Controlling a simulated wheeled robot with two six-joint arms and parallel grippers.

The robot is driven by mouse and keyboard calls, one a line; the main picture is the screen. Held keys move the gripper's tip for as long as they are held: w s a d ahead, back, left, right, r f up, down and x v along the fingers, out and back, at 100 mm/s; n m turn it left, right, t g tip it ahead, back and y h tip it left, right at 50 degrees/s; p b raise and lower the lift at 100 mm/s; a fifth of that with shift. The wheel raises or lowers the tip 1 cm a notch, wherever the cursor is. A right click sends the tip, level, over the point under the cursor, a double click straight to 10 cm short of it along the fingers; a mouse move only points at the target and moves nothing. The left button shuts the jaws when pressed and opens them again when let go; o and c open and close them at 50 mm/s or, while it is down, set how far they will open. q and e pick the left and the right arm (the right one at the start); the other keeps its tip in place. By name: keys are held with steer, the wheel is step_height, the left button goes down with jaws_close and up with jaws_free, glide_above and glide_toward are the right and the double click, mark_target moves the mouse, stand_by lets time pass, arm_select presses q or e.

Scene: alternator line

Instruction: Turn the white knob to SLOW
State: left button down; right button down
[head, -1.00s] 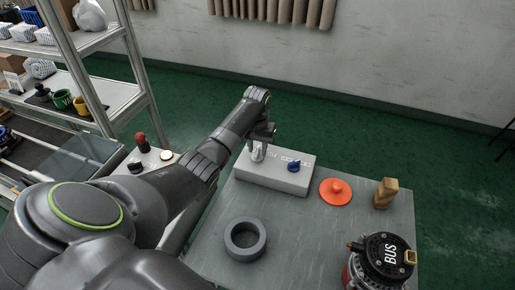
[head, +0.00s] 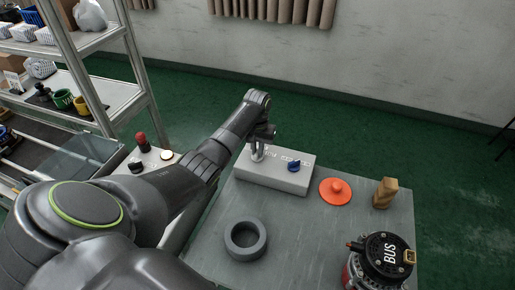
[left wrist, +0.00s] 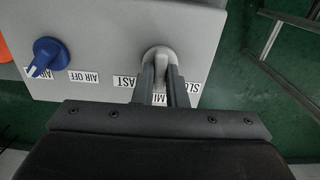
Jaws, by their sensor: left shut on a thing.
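The grey control box (head: 240,179) stands on the table, with a white knob and a blue knob (head: 293,165) on top. My left gripper (head: 259,153) points down at the white knob's end of the box. In the left wrist view, its two fingers (left wrist: 161,82) are shut on the white knob (left wrist: 158,57), one on each side of its ridge. The ridge lies roughly toward the partly covered MID label (left wrist: 160,99). The FAST label (left wrist: 126,82) is left of the fingers and the SLOW label (left wrist: 180,83), partly hidden, is right. My right gripper is out of view.
The blue knob (left wrist: 48,54) sits beside an AIR OFF label. An orange lidded disc (head: 335,191), a wooden block (head: 385,193), a grey ring (head: 245,240) and an alternator (head: 379,262) stand on the table (head: 310,235). A shelf (head: 118,95) is at left.

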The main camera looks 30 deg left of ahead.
mark_target(257, 151)
arm_select(q)
steer(key=n+p, duration=0.1)
steer(key=p, duration=0.1)
steer(key=n+p, duration=0.1)
steer(key=shift+r+n+p, duration=0.3)
steer(key=shift+n+p, duration=0.1)
steer(key=n+p, duration=0.2)
steer(key=n, duration=0.1)
steer(key=shift+f, duration=0.1)
steer(key=shift+a+f+n+p, duration=0.1)
steer(key=shift+n+p, duration=0.6)
steer(key=shift+n, duration=0.3)
steer(key=c, duration=1.5)
jaws_free()
steer(key=shift+f, duration=0.1)
steer(key=shift+o, duration=0.2)
steer(key=shift+r, duration=0.4)
step_height(257, 151, up, 17)
steer(key=b, duration=0.1)
steer(key=shift+f, duration=0.15)
